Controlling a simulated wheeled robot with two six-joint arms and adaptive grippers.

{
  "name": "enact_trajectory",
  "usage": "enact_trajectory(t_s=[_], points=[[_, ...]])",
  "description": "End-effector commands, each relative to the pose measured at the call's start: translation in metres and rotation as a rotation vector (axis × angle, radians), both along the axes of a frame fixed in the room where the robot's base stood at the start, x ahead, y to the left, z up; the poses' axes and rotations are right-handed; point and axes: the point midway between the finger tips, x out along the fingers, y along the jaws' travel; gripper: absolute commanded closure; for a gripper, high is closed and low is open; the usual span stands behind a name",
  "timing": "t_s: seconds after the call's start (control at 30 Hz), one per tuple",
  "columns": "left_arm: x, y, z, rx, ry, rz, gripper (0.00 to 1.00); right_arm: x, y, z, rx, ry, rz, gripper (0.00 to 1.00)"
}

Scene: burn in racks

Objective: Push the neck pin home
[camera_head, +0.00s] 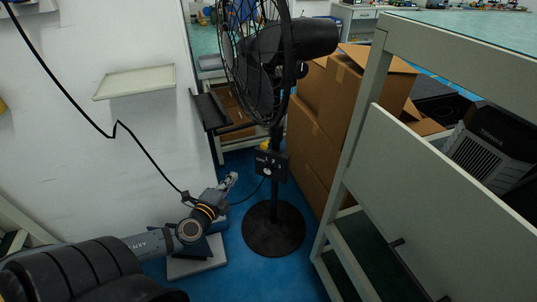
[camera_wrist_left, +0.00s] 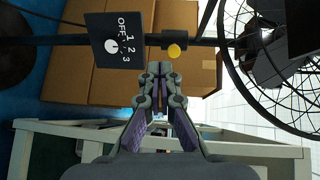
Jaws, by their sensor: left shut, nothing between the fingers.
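A black pedestal fan (camera_head: 272,165) stands on the blue floor in the head view. The yellow neck pin (camera_head: 264,145) is on its pole, just above the control box (camera_head: 270,165). In the left wrist view the pole lies across the picture, and the yellow round end of the neck pin (camera_wrist_left: 173,51) faces the camera. The control box (camera_wrist_left: 114,42) marked OFF, 1, 2, 3 is left of it. My left gripper (camera_head: 231,180) is shut and empty, left of and lower than the pin. In the wrist view its closed fingertips (camera_wrist_left: 160,70) appear just below the pin, with no clear contact. My right gripper is not in view.
Cardboard boxes (camera_head: 316,140) are stacked behind the fan. A grey rack (camera_head: 350,130) stands close on the right. A white wall with a small shelf (camera_head: 135,82) is on the left. The round fan base (camera_head: 273,230) rests on open blue floor.

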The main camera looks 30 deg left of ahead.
Motion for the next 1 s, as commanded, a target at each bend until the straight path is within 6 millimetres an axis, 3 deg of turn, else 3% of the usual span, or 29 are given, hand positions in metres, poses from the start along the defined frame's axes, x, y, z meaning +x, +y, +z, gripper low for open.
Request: enact_trajectory(t_s=[0.03, 0.17, 0.57, 0.83, 1.0], points=[[0.0, -0.011, 0.005, 0.008, -0.021, -0.029, 1.0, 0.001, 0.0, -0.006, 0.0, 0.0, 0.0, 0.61], [0.001, -0.026, 0.019, 0.018, -0.054, -0.066, 1.0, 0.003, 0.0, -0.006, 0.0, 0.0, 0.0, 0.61], [0.007, -0.026, 0.019, 0.018, -0.057, -0.065, 1.0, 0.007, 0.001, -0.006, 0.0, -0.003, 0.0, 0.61], [0.056, -0.021, 0.014, 0.011, -0.064, -0.064, 1.0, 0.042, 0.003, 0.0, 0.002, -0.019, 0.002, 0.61], [0.092, -0.017, 0.017, 0.007, -0.06, -0.059, 1.0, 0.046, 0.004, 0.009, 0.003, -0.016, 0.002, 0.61]])
